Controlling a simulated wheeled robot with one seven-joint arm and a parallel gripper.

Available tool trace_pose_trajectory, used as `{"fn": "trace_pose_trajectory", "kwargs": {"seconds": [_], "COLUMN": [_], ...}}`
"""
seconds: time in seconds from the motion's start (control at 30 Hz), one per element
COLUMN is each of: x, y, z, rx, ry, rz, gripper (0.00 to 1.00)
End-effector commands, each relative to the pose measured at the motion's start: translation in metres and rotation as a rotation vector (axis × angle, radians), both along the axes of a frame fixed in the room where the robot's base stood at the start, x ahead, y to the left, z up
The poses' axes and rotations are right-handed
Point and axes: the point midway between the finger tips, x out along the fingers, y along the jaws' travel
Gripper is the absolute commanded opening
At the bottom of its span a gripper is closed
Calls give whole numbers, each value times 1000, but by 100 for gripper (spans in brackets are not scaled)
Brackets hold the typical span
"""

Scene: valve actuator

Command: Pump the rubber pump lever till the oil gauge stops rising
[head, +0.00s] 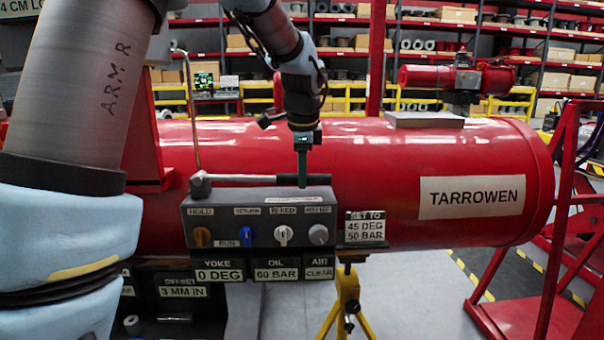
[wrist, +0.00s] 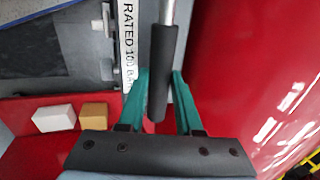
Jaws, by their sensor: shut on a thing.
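The pump lever lies level along the top of the grey control box (head: 186,226), its metal rod (head: 240,178) running right from a pivot at the left end. Its black rubber grip (wrist: 163,65) sits between the teal fingers of my gripper (head: 302,182). The gripper comes down from above and is shut on the grip. In the head view the fingers hide part of the grip. The oil gauge (head: 276,274) reads 60 BAR.
The box carries knobs: orange (head: 201,237), blue (head: 246,236), white (head: 283,235) and grey (head: 318,234). Nearby plates read YOKE 0 DEG (head: 219,275), AIR CLEAR (head: 319,273) and SET TO 45 DEG 50 BAR (head: 365,228). A big red cylinder (head: 400,160) lies close behind.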

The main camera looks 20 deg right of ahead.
Motion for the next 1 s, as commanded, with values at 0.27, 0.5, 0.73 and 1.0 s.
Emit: {"fn": "trace_pose_trajectory", "kwargs": {"seconds": [0.27,0.5,0.73,1.0], "x": [0,-1,-1,-1], "y": [0,0,0,0], "z": [0,0,0,0], "rx": [0,0,0,1], "ry": [1,1,1,2], "rz": [0,0,0,0], "gripper": [0,0,0,0]}}
